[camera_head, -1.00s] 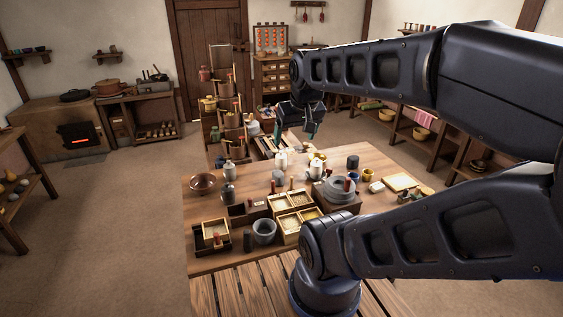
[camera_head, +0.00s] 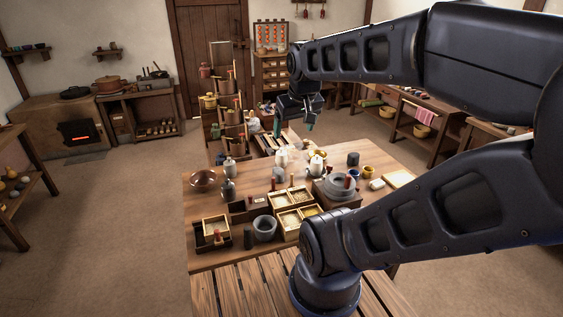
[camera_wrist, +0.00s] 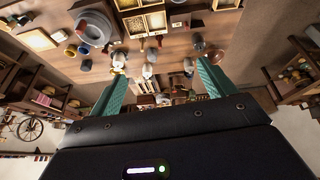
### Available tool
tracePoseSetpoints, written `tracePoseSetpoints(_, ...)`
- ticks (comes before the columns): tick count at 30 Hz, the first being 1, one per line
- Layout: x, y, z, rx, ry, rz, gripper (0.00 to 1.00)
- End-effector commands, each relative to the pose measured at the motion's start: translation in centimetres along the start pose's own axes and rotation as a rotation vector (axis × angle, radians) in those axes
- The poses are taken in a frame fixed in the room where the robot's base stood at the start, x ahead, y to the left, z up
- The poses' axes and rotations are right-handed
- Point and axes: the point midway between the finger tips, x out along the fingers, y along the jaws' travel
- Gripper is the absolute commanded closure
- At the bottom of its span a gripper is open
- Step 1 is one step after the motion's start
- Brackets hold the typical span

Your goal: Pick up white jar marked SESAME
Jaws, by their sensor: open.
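Two pale jars stand close together on the wooden table's far part: one white jar (camera_head: 282,158) at left and another pale jar (camera_head: 316,164) to its right. Pale jars also show in the wrist view, one at left (camera_wrist: 119,61) and one near the middle (camera_wrist: 148,71). No lettering is readable, so I cannot tell which is marked SESAME. My gripper (camera_head: 293,126) is open and empty, above and beyond the table's far edge, apart from the jars. In the wrist view its teal fingers (camera_wrist: 161,70) are spread wide with nothing held between them.
On the table (camera_head: 205,256) are a grey quern (camera_head: 338,188), grain boxes (camera_head: 215,227), a grey mortar (camera_head: 264,227), a brown bowl (camera_head: 204,179) and dark grey jars (camera_head: 229,190). A stepped shelf (camera_head: 222,105) stands behind the table, near my gripper. Open floor lies to the left.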

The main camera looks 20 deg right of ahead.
Motion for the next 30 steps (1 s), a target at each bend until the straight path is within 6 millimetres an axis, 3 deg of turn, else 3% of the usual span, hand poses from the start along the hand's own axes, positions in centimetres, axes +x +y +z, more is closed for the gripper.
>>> tracePoseSetpoints(14,4.8,3.5,-10.9,-0.431,-0.077,0.073,0.18)
tracePoseSetpoints(23,10.0,5.7,-17.3,-0.718,-0.136,0.1,0.18)
tracePoseSetpoints(30,15.2,7.4,-21.8,-0.954,-0.189,0.108,0.18)
